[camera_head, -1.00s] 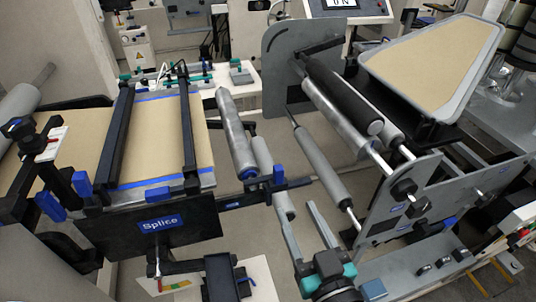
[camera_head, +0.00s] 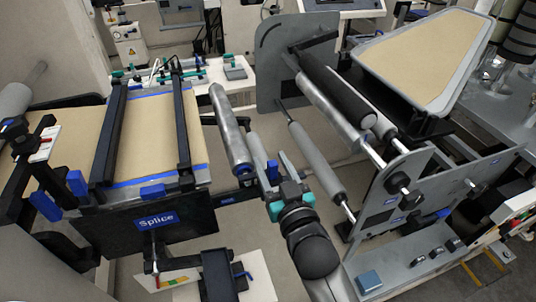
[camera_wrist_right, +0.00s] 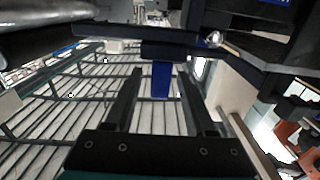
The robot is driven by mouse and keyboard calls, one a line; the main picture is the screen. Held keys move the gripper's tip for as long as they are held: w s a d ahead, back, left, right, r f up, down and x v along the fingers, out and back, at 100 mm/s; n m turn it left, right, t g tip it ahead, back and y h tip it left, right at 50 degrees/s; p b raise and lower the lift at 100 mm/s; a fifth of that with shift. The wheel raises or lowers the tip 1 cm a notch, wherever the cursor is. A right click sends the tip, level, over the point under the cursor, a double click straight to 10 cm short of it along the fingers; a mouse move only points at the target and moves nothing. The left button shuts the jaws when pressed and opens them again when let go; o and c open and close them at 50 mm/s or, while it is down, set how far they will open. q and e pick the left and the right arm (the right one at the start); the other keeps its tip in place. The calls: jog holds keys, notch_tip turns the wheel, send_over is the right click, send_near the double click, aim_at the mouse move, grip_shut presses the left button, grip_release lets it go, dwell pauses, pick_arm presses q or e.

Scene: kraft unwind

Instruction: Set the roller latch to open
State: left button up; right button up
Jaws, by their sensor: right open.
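The roller latch is a dark bar with an upright blue tab (camera_head: 272,171) at the lower end of the grey rollers, right of the Splice table. My right gripper (camera_head: 275,167) is open, with its two fingers on either side of the blue tab in the head view. In the right wrist view, the blue tab (camera_wrist_right: 161,80) shows between the open fingers (camera_wrist_right: 161,98), below a dark bar (camera_wrist_right: 150,45). I cannot tell whether the fingers touch it. The gripper hides part of the bar in the head view. My left gripper is not in view.
Grey rollers (camera_head: 230,130) stand just left of and above the gripper. The Splice table (camera_head: 155,135) is at the left. A grey side plate (camera_head: 405,195) and another roller (camera_head: 318,165) are at the right, close to my arm.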

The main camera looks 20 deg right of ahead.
jog(key=shift+w, duration=1.35)
jog(key=shift+c, duration=0.2)
grip_shut()
